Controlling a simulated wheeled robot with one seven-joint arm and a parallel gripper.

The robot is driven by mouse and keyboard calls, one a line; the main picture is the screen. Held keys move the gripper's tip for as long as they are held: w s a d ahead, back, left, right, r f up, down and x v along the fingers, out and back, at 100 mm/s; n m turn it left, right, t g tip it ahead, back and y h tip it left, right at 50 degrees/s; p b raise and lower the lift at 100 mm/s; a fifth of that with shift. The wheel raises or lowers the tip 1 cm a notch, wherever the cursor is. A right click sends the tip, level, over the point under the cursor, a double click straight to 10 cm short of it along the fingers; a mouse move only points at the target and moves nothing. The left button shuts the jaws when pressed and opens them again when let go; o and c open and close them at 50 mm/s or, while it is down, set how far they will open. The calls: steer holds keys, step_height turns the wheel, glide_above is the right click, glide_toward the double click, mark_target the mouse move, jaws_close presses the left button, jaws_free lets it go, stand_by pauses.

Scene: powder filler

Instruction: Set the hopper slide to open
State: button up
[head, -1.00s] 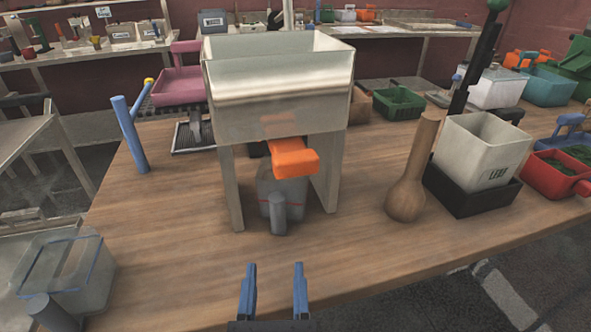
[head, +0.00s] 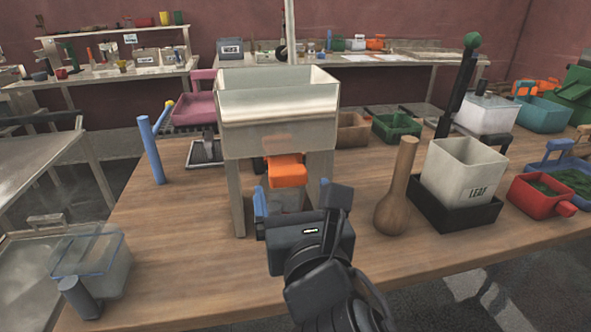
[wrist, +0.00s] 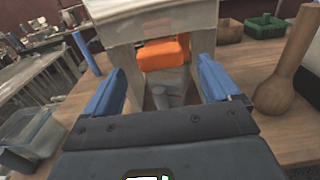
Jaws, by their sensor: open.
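The hopper (head: 277,115) is a pale metal box on legs standing on the wooden table. Its orange slide handle (head: 286,171) sticks out at the front, under the box; it also shows in the wrist view (wrist: 162,53). A grey jug (head: 284,201) stands beneath it, partly hidden by my gripper. My gripper (head: 292,198) is in front of the hopper, its blue fingers pointing toward it. In the wrist view the fingers (wrist: 163,82) are wide apart, with the orange handle ahead between them and nothing held.
A wooden flask-shaped object (head: 397,192) and a white LEAF bin (head: 462,172) in a black tray stand to the right. A blue post (head: 152,150) stands to the left. A clear container (head: 92,262) sits at the front left.

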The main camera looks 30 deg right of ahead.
mark_target(287, 166)
steer(key=shift+d+r, duration=0.1)
steer(key=shift+r, duration=0.4)
steer(key=shift+w, duration=0.25)
steer(key=x, duration=0.7)
steer(key=shift+w+p, duration=0.15)
steer(key=shift+p, duration=0.25)
steer(key=shift+c, duration=0.3)
